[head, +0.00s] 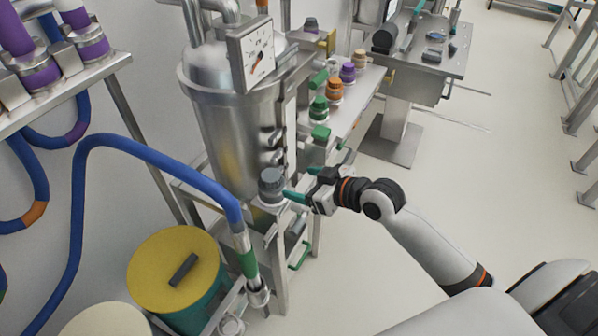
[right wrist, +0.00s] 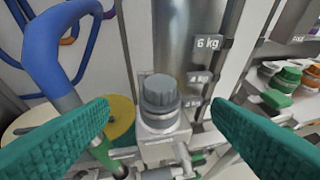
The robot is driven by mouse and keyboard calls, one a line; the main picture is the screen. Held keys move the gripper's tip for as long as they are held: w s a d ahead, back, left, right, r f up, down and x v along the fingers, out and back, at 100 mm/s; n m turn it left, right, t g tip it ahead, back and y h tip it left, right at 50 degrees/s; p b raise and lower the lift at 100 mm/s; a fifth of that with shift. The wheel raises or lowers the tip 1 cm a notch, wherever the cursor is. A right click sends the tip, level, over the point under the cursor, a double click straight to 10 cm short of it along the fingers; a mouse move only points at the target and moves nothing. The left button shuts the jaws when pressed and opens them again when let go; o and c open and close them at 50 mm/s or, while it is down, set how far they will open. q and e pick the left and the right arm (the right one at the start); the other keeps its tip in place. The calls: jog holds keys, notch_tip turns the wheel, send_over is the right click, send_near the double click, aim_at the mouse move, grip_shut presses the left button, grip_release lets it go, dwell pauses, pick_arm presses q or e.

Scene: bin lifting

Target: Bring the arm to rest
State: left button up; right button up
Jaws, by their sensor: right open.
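My right arm (head: 430,240) reaches in from the lower right in the head view. My right gripper (head: 298,197) has green fingers and is beside a grey knurled cap (head: 271,183) on a metal fitting below the steel tank. In the right wrist view, the two green fingers (right wrist: 162,125) stand wide apart and empty. The grey cap (right wrist: 160,92) shows beyond and between them, upright, with no finger seen touching it. My left gripper is in neither view.
A steel tank (head: 232,130) with a dial gauge (head: 252,55) stands behind the cap. A blue hose (head: 150,152) and a yellow-lidded drum (head: 172,268) are at left. Several coloured caps line a shelf (head: 362,90). The floor (head: 480,170) at right is clear.

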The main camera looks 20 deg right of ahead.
jog(key=s+a+f+m+g+h, duration=0.1)
jog(key=s+f+m+g+h, duration=0.25)
jog(key=s, duration=0.85)
jog(key=s+f+g+h, duration=0.2)
jog(key=s+f+g, duration=0.4)
jog(key=s, duration=0.6)
notch_tip(320, 180, down, 28)
jog(key=b, duration=0.2)
jog(key=s+d+f+b, duration=0.2)
jog(key=s+f, duration=1.5)
jog(key=f, duration=0.2)
jog(key=shift+s+d+g, duration=0.25)
jog(key=shift+g, duration=0.2)
jog(key=shift+n, duration=0.25)
